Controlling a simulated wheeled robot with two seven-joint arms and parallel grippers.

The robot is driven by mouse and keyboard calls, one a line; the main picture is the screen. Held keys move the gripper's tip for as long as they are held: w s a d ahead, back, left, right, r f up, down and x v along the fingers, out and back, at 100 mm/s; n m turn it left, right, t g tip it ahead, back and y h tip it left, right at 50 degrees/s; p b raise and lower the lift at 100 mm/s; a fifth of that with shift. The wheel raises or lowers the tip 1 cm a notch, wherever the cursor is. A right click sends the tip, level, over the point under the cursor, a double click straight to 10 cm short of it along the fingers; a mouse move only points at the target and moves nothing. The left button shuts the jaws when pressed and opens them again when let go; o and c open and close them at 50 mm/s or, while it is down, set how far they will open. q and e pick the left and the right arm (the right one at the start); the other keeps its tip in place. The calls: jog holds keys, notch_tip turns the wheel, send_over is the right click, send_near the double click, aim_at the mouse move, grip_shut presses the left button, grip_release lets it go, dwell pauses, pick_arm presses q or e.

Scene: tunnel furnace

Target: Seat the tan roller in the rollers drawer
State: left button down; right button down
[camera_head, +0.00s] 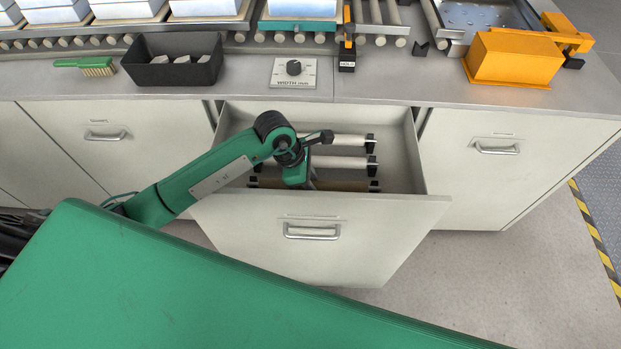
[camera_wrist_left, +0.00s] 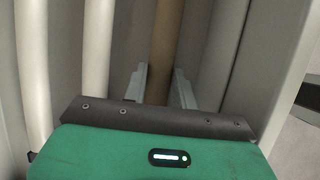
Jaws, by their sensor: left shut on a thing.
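The rollers drawer (camera_head: 437,207) stands pulled out from the cabinet, with several rollers lying across it. My left gripper (camera_head: 308,182) reaches down into the drawer. In the left wrist view, the fingers of my left gripper (camera_wrist_left: 160,86) are on both sides of the tan roller (camera_wrist_left: 163,50), shut on it. I cannot tell whether both roller ends sit fully in the holders. My right gripper is not in view.
Two pale rollers (camera_head: 345,161) lie behind the tan one in black holders. The drawer front with its handle (camera_head: 312,231) sticks out towards me. On the counter are a black bin (camera_head: 172,75), a green brush (camera_head: 88,66), a dial panel (camera_head: 294,73) and an orange box (camera_head: 512,60).

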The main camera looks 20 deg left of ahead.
pick_arm(q)
jog(key=shift+f, duration=0.1)
jog(key=c, duration=1)
grip_release()
jog(key=shift+c, duration=0.2)
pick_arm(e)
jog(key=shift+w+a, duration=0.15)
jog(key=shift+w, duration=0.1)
pick_arm(q)
jog(key=shift+a+r, duration=0.15)
jog(key=shift+r, duration=0.2)
jog(key=b+v, duration=0.1)
jog(key=v, duration=1.2)
jog(key=shift+b, duration=0.3)
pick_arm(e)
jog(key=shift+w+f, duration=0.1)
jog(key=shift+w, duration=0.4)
pick_arm(q)
jog(key=shift+s, duration=0.1)
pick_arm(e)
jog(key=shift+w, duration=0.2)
